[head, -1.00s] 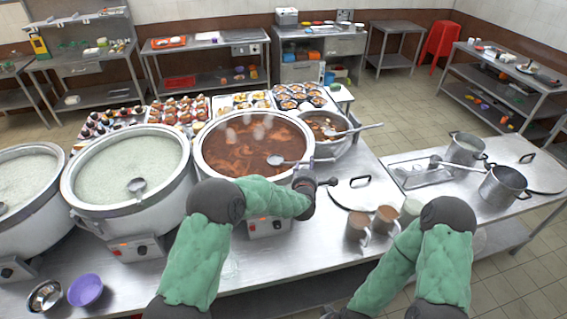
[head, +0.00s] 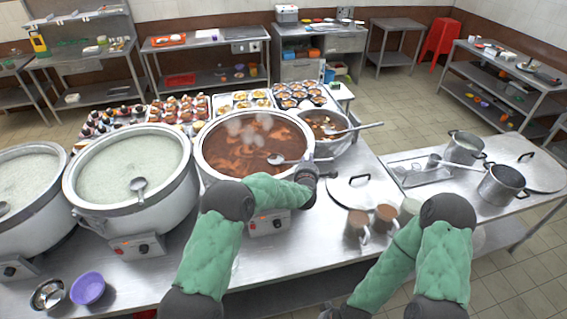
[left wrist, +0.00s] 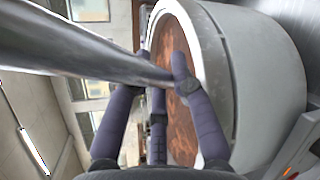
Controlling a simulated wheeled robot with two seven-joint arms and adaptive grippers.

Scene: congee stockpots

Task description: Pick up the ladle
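A metal ladle (head: 276,159) rests in the big pot of red-brown stew (head: 238,150), its handle reaching right over the rim. My left gripper (head: 307,170) is at this handle, by the pot's right rim. In the left wrist view the ladle handle (left wrist: 90,50) crosses from the upper left into the space between the dark fingers of the left gripper (left wrist: 160,78). The fingers stand apart around it, and firm contact is not visible. The ladle's bowl is hidden in that view. My right gripper (head: 334,312) shows only in part at the bottom edge.
Pots of pale congee (head: 128,166) stand left, one with its own ladle (head: 138,187). A smaller pot (head: 328,128) with another ladle (head: 358,127) stands behind right. A lid (head: 362,192) and brown mugs (head: 384,217) lie right of my left gripper.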

